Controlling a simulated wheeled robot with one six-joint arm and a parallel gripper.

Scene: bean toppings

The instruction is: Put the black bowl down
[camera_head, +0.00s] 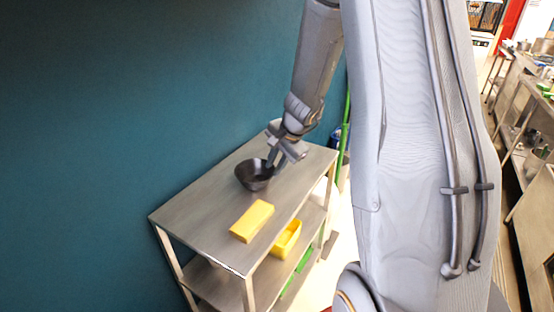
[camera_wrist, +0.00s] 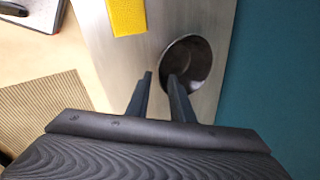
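The black bowl (camera_head: 253,176) is at the far part of the metal cart's top (camera_head: 190,218), and it looks to rest on that surface. In the wrist view the bowl (camera_wrist: 198,55) opens toward the camera. My gripper (camera_head: 272,158) is at the bowl's right rim in the head view. In the wrist view my gripper (camera_wrist: 160,78) has its two fingers apart, one over the bowl's opening and one outside it, with the rim between them. A gap shows between the fingers. Whether either finger touches the rim is not clear.
A yellow block (camera_head: 252,221) lies on the cart top nearer the front; it also shows in the wrist view (camera_wrist: 127,16). A yellow bin (camera_head: 287,240) sits on the lower shelf. A teal wall (camera_head: 130,110) runs close behind the cart. The cart top's front left is clear.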

